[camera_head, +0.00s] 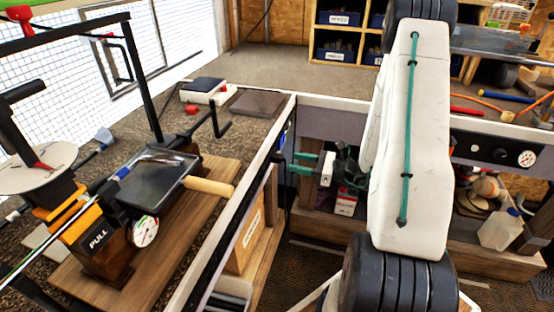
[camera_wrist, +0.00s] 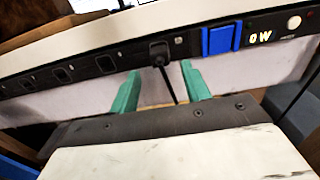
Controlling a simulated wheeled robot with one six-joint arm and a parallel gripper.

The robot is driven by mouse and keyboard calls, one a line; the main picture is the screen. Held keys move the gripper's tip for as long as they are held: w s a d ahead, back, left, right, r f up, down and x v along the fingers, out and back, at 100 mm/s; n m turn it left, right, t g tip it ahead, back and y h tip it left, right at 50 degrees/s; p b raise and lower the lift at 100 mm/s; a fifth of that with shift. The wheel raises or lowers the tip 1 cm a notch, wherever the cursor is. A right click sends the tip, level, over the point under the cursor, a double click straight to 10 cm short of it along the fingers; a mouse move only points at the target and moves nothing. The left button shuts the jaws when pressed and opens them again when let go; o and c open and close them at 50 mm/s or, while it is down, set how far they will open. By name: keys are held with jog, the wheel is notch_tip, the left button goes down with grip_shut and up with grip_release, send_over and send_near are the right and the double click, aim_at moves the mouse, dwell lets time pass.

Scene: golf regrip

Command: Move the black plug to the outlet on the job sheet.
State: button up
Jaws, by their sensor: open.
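The black plug (camera_wrist: 159,52) sits at a socket of the black outlet strip (camera_wrist: 106,64) in the wrist view, and its cord hangs down from it. My gripper (camera_wrist: 158,78) is open, with one green finger on each side of the cord, just short of the plug. Neither finger visibly touches the plug. In the head view my gripper (camera_head: 293,163) points left at the bench edge; the plug cannot be made out there. Several bare sockets lie left of the plug. I cannot make out a job sheet in either view.
A blue block (camera_wrist: 221,39) and a lit display reading 0W (camera_wrist: 262,38) sit on the strip right of the plug. In the head view, a regripping vise (camera_head: 105,240) and a black tray (camera_head: 155,180) stand on the left bench. A gauge panel (camera_head: 495,152) is at right.

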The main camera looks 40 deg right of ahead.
aim_at(281, 159)
jog(key=shift+x, duration=3.05)
grip_shut()
jog(key=v, duration=0.6)
